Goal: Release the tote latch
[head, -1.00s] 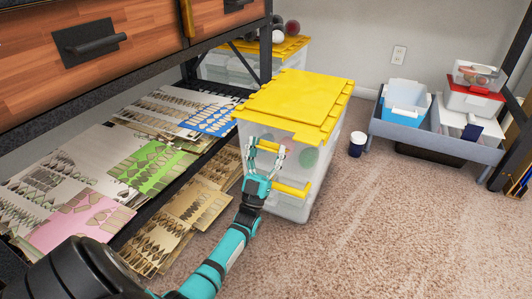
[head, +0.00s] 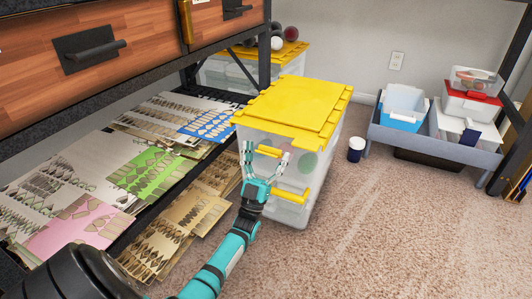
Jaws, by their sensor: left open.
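A clear tote (head: 312,185) with a closed yellow lid (head: 295,103) stands on the carpet beside the shelf. A yellow latch bar (head: 291,195) shows low on its front face, partly hidden by my gripper. A smaller yellow piece (head: 268,151) shows higher up, between the fingers. My left gripper (head: 266,155) is open in front of the tote's front face, with its fingers pointing up toward the lid. I cannot tell whether it touches the tote. My right gripper is not in view.
A shelf with flat cut sheets (head: 150,165) runs along the left, below wooden drawers (head: 90,50). A second yellow-lidded tote (head: 220,72) stands behind. A small dark jar (head: 356,149) and a grey cart (head: 430,143) with boxes stand right. Carpet at front right is clear.

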